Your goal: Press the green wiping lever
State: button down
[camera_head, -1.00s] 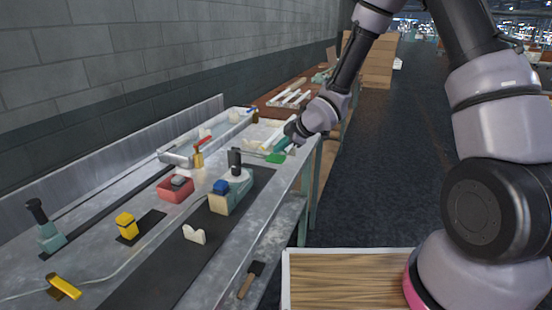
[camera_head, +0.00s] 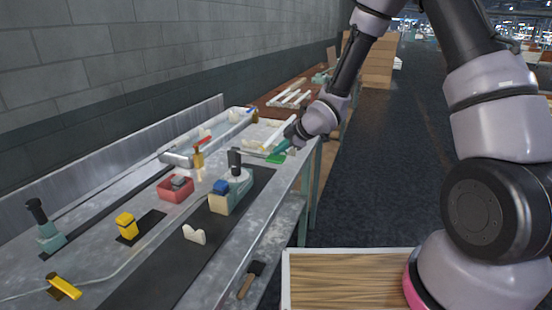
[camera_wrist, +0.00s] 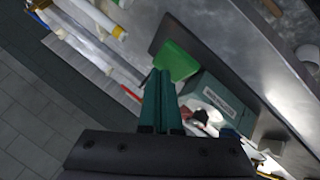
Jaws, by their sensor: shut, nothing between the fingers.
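The green wiping lever (camera_head: 276,158) shows as a bright green pad at the end of a thin arm, on the right side of the machine on the bench. In the wrist view the green pad (camera_wrist: 175,62) lies just beyond my fingertips and is partly covered by them. My gripper (camera_head: 283,146) is shut and empty, its teal fingers right at the pad. In the wrist view the fingers (camera_wrist: 160,78) are together and overlap the pad's lower left edge. I cannot tell whether they touch it.
A teal and cream machine with a blue knob (camera_head: 221,187) stands beside the lever. White tubes (camera_head: 290,98) lie behind. The floor aisle to the right is clear.

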aim_at(282, 159)
jog(key=shift+f, duration=2.3)
dwell(1.8)
jog(key=shift+r, duration=0.1)
dwell(0.4)
jog(key=shift+r, duration=2.65)
jog(key=shift+r, duration=2.5)
